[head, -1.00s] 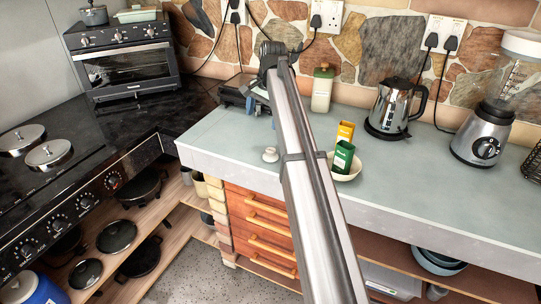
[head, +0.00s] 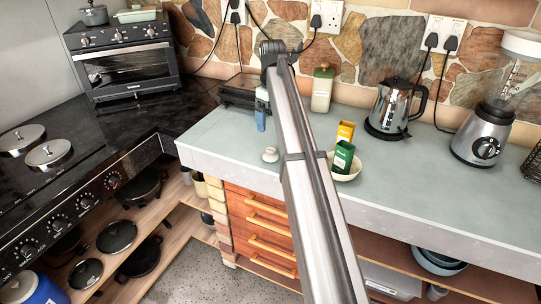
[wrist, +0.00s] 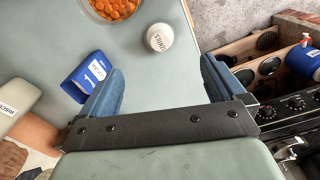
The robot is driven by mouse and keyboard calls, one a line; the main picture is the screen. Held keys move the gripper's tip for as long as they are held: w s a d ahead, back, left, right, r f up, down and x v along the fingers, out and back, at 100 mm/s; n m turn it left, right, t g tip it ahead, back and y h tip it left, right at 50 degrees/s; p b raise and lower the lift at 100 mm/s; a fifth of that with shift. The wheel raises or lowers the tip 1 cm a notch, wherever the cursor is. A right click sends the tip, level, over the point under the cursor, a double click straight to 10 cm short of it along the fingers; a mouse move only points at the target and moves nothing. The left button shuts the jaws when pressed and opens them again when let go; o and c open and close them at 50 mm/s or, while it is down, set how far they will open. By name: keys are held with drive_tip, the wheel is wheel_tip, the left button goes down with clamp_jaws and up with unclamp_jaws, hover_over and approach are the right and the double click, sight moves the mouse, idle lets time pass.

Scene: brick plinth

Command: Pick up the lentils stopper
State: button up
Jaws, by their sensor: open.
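The white round stopper (head: 270,154) stands on the counter near its front edge, left of my arm. In the wrist view the stopper (wrist: 160,37) has dark lettering on its top, upside down and too small to read surely. My gripper (wrist: 157,78) is open, with two blue fingers wide apart and nothing between them. In the head view one blue finger (head: 261,119) points down behind the stopper; my arm hides the other.
A blue box (wrist: 88,76) lies right beside the left finger. A bowl of orange pieces (wrist: 83,12) is near the stopper. A cream canister (head: 322,92) stands at the back. A bowl (head: 352,175) with green and yellow cartons, and a kettle (head: 392,105), stand to the right.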

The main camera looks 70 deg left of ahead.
hover_over(270, 150)
drive_tip(key=f, duration=0.8)
drive_tip(key=shift+w+d+f, duration=0.2)
drive_tip(key=shift+d+f, duration=0.1)
drive_tip(key=shift+d, duration=0.1)
drive_tip(key=shift+s+a+f, duration=0.1)
drive_tip(key=shift+a+f, duration=0.1)
drive_tip(key=shift+f, duration=1.15)
drive_tip(key=shift+s+a+f, duration=0.1)
drive_tip(key=shift+a+f, duration=0.1)
drive_tip(key=shift+f, duration=1.1)
drive_tip(key=shift+c, duration=0.4)
drive_tip(key=c, duration=1.1)
